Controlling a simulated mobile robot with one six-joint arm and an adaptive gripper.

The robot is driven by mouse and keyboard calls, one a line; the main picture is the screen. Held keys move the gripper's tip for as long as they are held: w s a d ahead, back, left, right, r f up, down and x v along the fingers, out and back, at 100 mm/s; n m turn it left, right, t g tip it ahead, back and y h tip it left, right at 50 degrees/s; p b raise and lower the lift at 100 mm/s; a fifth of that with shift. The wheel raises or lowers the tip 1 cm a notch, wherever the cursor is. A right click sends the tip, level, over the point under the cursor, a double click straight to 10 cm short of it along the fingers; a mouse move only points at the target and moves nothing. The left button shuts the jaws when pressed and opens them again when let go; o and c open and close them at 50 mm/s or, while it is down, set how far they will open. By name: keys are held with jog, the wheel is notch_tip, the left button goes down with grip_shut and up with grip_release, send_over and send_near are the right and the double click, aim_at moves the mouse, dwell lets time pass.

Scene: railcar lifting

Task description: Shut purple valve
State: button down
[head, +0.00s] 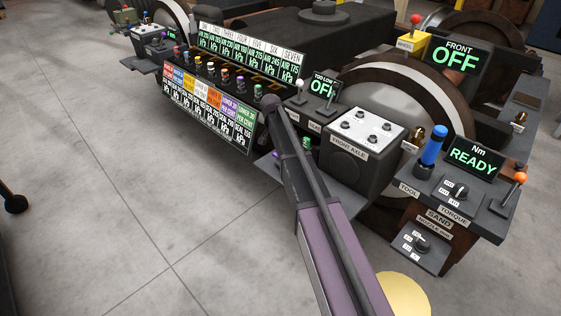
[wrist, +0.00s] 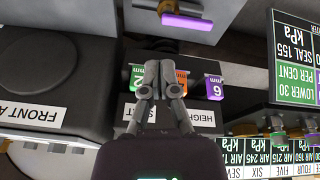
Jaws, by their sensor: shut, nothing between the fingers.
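The handle lies roughly level across the picture, tilted slightly down to the right. My gripper (wrist: 166,68) is shut and empty. In the picture its tips lie below the purple handle, apart from it, and in front of the coloured blocks. In the head view my arm reaches toward the panel beside the front axle box, and the fingers are hard to make out. I cannot pick out this purple handle in the head view.
Green, orange and purple (wrist: 214,88) blocks marked in mm stand on a ledge around my fingers. The front axle box (head: 364,139) is close by. A display panel (head: 211,108) with several coloured knobs stands left of my arm.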

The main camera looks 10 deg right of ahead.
jog(key=w+a+f+m+b, duration=0.1)
jog(key=w+f+b, duration=0.3)
jog(key=w, duration=0.5)
jog(key=shift+f+m+t+h, duration=0.3)
jog(key=shift+f+m, duration=0.2)
jog(key=shift+f, duration=0.25)
jog(key=shift+f+b, duration=0.1)
jog(key=shift+b, duration=0.2)
jog(key=b+x, duration=0.9)
jog(key=shift+w+f, duration=0.1)
jog(key=shift+f, duration=0.3)
jog(key=shift+a, duration=0.1)
